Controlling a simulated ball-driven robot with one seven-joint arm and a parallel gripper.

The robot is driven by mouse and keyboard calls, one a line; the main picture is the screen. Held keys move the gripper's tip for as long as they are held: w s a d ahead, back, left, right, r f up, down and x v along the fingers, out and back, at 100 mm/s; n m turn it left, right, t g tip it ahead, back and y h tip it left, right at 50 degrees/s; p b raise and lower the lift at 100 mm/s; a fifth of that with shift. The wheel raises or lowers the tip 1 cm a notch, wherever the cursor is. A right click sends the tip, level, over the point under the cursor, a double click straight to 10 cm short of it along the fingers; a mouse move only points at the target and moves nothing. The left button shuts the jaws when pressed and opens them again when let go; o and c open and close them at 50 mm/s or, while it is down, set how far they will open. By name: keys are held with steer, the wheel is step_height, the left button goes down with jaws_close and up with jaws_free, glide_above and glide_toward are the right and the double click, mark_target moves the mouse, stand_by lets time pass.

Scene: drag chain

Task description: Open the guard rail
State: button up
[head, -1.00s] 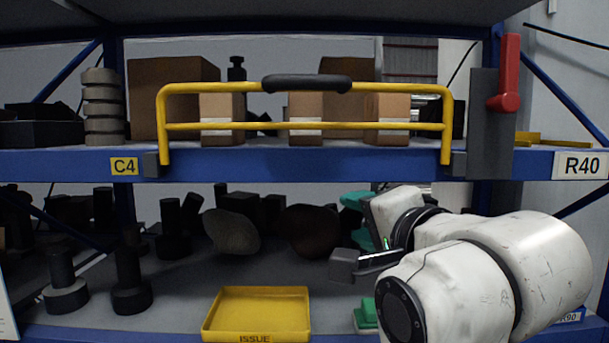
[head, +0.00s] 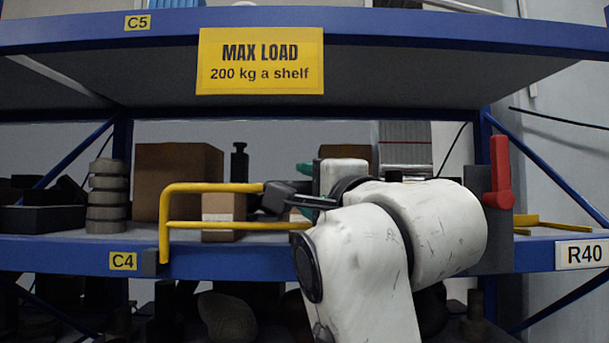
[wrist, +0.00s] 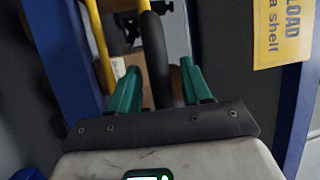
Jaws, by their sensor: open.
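The yellow guard rail (head: 210,188) stands upright along the front edge of the C4 shelf. My arm hides its right part and most of its black grip in the head view. In the wrist view the black grip (wrist: 154,50) runs between my two teal fingers, with a yellow bar (wrist: 99,45) to its left. My gripper (head: 300,190) is at the rail's top bar in the head view; it is open in the wrist view (wrist: 160,88). I cannot tell how deep the grip sits between the fingers. A red lever (head: 499,172) points up on a grey plate at the right.
Cardboard boxes (head: 178,175) and a stack of grey rings (head: 107,195) stand on the shelf behind the rail. The upper shelf (head: 400,28) with a yellow load sign (head: 260,61) overhangs above. A blue upright and brace (head: 550,165) stand at the right.

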steer(key=shift+x, duration=1.15)
steer(key=shift+c, duration=0.3)
jaws_close()
steer(key=shift+r, duration=0.1)
